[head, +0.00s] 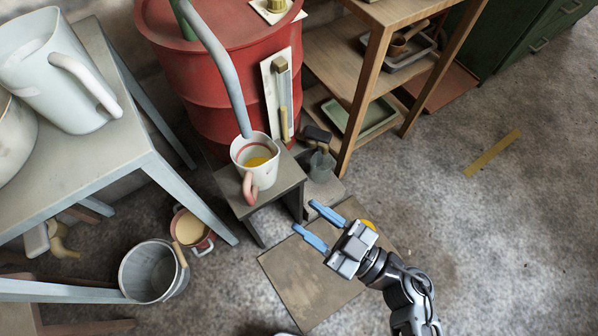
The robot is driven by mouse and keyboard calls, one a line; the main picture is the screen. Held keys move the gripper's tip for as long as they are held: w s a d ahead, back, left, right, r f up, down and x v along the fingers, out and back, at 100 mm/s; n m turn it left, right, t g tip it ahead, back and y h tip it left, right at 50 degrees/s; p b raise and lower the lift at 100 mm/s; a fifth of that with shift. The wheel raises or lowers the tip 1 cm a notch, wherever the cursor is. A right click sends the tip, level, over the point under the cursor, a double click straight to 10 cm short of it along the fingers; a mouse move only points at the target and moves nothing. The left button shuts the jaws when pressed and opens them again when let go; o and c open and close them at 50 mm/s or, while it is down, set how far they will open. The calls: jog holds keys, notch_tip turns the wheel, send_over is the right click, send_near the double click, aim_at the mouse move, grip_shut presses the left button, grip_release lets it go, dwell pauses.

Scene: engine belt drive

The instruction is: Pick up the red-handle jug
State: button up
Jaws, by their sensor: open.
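The red-handle jug (256,160) is white with a red handle and holds some yellow liquid. It stands upright on a small dark stool (277,191), with its handle toward the front left. A grey-blue pipe from above the red drum comes down to the jug's far rim. My gripper (311,222) is open and empty, to the lower right of the jug and apart from it. Its two blue fingers point up and left toward the stool.
A red drum (205,85) stands behind the stool. A wooden shelf (368,95) is at the right back. A grey table (125,150) with a large white jug (50,75) is at left. A bucket (150,272) stands on the floor.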

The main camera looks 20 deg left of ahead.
aim_at(253, 201)
jog(key=w+a+f+n+g+b, duration=0.1)
jog(key=a+f+g, duration=0.1)
jog(key=a, duration=0.3)
jog(key=w+a+f+g+b, duration=0.1)
jog(key=a+f+g+b, duration=0.1)
jog(key=a, duration=0.2)
jog(key=a+f+n+g+b, duration=0.1)
jog(key=a+f+g+b, duration=0.1)
jog(key=a, duration=0.3)
jog(key=shift+w+a+f+n, duration=0.1)
jog(key=shift+w+a+n, duration=0.2)
jog(key=shift+w, duration=0.1)
grip_shut()
